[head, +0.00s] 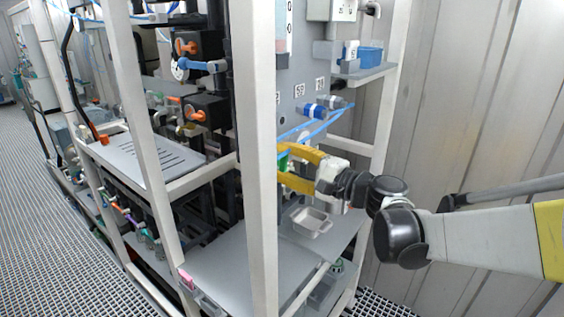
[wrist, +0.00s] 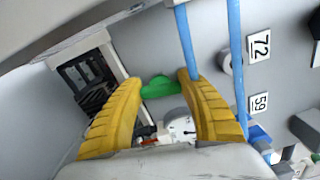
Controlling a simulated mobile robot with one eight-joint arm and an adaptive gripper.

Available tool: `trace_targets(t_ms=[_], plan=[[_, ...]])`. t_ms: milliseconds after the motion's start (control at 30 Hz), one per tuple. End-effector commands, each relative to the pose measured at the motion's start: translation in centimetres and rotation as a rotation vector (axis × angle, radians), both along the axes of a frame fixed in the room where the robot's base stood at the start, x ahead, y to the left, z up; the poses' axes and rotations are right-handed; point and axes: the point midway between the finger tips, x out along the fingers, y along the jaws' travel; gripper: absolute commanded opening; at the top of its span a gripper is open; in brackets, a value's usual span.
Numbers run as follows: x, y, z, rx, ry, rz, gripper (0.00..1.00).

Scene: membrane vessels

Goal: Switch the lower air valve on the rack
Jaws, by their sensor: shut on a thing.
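My gripper (head: 284,164) has two yellow fingers and reaches in from the right to the grey rack panel (head: 291,74). In the wrist view my gripper (wrist: 160,78) is shut on a green valve handle (wrist: 159,88), which lies between the fingertips. The handle also shows as a small green patch (head: 283,160) in the head view. I take it for the lower air valve; its body is hidden. A blue valve (head: 313,111) sits higher on the panel, under the label 59 (head: 299,91).
Blue hoses (wrist: 235,55) run close beside the right finger in the wrist view. White frame posts (head: 255,160) stand left of the gripper. A shallow metal tray (head: 311,222) lies below it on a shelf. A blue bin (head: 370,55) stands on an upper shelf.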

Motion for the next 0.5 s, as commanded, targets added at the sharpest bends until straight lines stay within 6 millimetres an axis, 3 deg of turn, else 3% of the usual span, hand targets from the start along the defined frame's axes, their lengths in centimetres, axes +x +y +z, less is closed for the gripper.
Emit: trace_targets(t_ms=[433,467,500], plan=[[0.00,0.00,-0.01,-0.007,-0.009,0.000,0.15],[-0.01,-0.01,-0.01,-0.007,-0.009,0.000,0.51],[0.00,0.00,-0.01,-0.007,-0.009,0.000,0.56]])
